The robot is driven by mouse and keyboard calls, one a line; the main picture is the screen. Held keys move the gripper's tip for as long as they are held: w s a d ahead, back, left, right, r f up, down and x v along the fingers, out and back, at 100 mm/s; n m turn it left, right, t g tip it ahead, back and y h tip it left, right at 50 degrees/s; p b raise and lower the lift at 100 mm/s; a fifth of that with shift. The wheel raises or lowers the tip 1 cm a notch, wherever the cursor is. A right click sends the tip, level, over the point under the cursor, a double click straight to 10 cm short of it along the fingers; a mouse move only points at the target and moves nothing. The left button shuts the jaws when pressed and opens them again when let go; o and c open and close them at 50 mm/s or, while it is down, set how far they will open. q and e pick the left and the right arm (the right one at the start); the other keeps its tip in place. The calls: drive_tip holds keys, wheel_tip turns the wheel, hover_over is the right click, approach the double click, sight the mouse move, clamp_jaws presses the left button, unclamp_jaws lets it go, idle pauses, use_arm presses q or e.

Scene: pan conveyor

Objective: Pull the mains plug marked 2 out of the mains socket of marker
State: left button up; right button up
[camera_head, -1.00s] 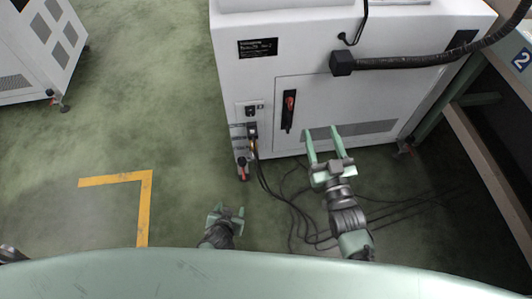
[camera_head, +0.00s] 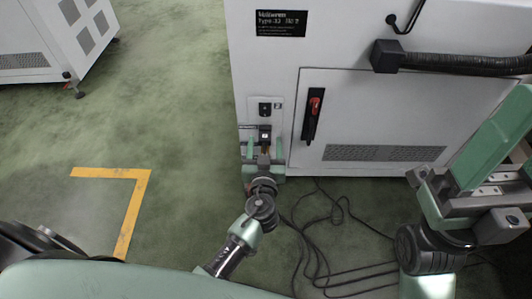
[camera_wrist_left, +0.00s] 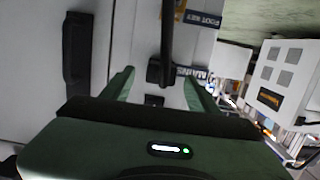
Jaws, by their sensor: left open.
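A black mains plug (camera_head: 265,131) sits in the lower socket position on the white machine's front, with its cable running down. In the left wrist view the plug (camera_wrist_left: 155,72) shows between the fingertips, with its dark cable (camera_wrist_left: 167,35) leading up. My left gripper (camera_head: 264,150) is open, one finger on each side of the plug and cable. No grip on the plug shows. A black socket (camera_head: 265,108) with a small marker beside it is above the plug. The number on the plug is not readable. My right gripper (camera_head: 464,145) is open and empty at the right.
Loose black cables (camera_head: 320,235) lie on the floor below.

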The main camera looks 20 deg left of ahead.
sight(265, 136)
use_arm(q)
drive_tip(key=shift+x, duration=2.15)
drive_tip(key=shift+f, duration=0.1)
drive_tip(key=shift+c, duration=0.3)
drive_tip(key=c, duration=1)
drive_tip(key=o, duration=1.1)
drive_tip(key=shift+c, duration=0.2)
drive_tip(key=shift+s, duration=0.1)
